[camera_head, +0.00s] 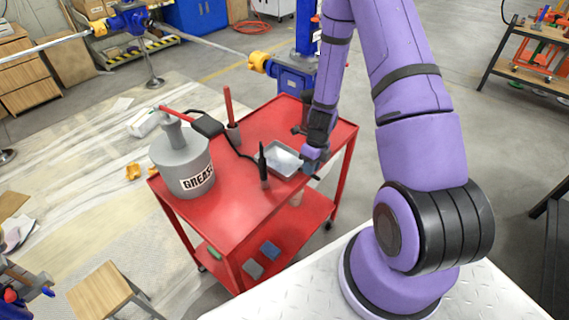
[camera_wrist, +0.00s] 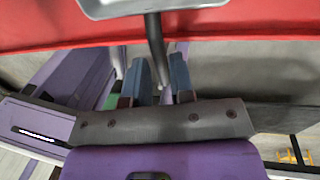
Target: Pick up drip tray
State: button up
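The drip tray (camera_head: 281,158) is a shallow grey metal pan lying on the top of the red cart, near its right edge. In the wrist view its near rim (camera_wrist: 150,12) shows at the top. A dark handle (camera_wrist: 155,45) runs from it over the cart's edge toward my gripper. My gripper (camera_head: 311,163) is beside the tray at the cart's right side. In the wrist view its two blue-grey fingers (camera_wrist: 160,75) stand apart, with the handle's end between them. I see no clear grip on the handle; whether either finger touches it is hard to tell.
The red cart (camera_head: 238,218) also carries a grey grease can (camera_head: 182,165) at left, a dark upright tool (camera_head: 263,165) close to the tray, and a red-handled item in a cup (camera_head: 232,132). A black hose crosses between them. Open floor lies right of the cart.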

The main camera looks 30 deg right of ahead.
jog(key=shift+a+f, duration=0.2)
jog(key=shift+f, duration=0.9)
jog(key=shift+c, duration=0.5)
grip_shut()
jog(key=shift+r, duration=0.2)
